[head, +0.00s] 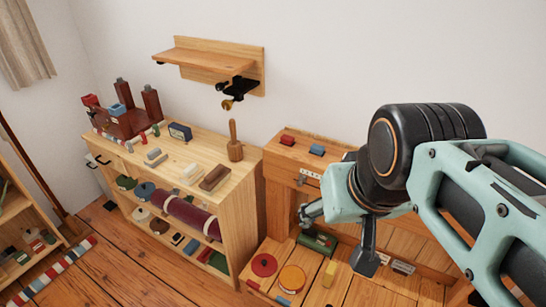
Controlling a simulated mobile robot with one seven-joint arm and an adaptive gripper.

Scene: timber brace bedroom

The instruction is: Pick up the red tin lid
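A red round lid (263,265) lies flat on the low wooden surface at the bottom centre, and it looks like the red tin lid. Beside it on the right lies a tan disc with a reddish rim (292,279). My gripper (338,238) is above and to the right of the red lid, clear of it. Its two fingers are spread apart, and I see nothing held between them. My arm covers part of the area to the right.
A wooden shelf unit (190,172) with a maroon roll (187,214) stands to the left. A dark green object (318,242) lies behind the discs, and a yellow block (330,273) lies to their right. A wall shelf (210,62) hangs above.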

